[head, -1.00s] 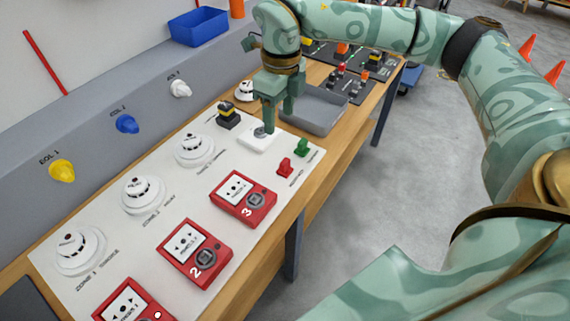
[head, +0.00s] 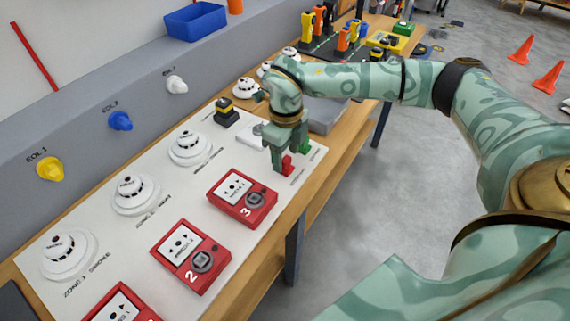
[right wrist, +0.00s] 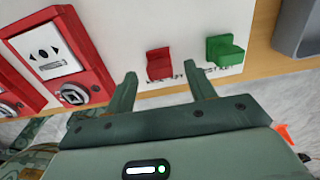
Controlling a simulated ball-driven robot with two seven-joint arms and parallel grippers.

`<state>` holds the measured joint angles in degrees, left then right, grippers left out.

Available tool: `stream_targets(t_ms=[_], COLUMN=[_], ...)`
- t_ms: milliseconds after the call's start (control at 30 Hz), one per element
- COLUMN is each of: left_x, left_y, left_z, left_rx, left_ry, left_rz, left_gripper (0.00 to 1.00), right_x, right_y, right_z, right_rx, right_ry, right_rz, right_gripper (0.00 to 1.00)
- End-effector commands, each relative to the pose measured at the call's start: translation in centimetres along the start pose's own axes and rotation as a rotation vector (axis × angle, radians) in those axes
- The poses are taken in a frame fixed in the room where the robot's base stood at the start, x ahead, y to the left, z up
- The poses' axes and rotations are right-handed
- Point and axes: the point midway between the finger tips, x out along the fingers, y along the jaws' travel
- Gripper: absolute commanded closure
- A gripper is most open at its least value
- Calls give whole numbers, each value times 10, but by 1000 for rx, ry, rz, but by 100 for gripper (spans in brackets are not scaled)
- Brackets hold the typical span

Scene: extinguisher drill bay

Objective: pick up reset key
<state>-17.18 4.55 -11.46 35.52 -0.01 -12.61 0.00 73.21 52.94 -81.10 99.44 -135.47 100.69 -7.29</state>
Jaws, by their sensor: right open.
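A small red key-like piece (head: 287,166) and a small green one (head: 304,147) stand on the right end of the white panel. They also show in the right wrist view, red (right wrist: 159,64) and green (right wrist: 225,50). Their printed labels are too small to read, so I cannot tell which is the reset key. My right gripper (head: 286,161) is open and points down at the red piece. In the right wrist view its fingertips (right wrist: 160,78) straddle the red piece's line, with the piece just beyond them and nothing held. My left gripper is not in view.
Red call point 3 (head: 241,196) sits left of the gripper. A white pad (head: 249,134), a black-and-yellow switch (head: 226,112) and a grey tray (head: 325,112) are close behind. White detectors line the panel. Open floor (head: 370,220) lies right of the bench.

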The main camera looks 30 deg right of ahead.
Motion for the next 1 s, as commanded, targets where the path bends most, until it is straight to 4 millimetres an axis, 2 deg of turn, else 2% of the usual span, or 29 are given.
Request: stream_targets(t_ms=[33, 100, 300, 467, 500, 833, 1000], left_x=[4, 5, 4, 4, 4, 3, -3], left_y=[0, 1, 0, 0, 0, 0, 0], left_z=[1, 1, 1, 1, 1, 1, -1], left_rx=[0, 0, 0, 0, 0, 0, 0], left_ry=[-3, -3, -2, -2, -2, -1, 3], left_rz=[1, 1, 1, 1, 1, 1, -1], left_gripper=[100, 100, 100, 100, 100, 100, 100], right_x=[11, 16, 15, 15, 15, 12, -6], right_y=[0, 0, 0, 0, 0, 0, 0], right_z=[0, 0, 0, 0, 0, 0, 0], right_rx=[0, 0, 0, 0, 0, 0, -1], right_ry=[4, 2, 0, 0, 0, -1, -4], right_rz=[2, 1, 0, 0, 0, 0, -1], right_gripper=[45, 45, 45, 90, 93, 93, 93])
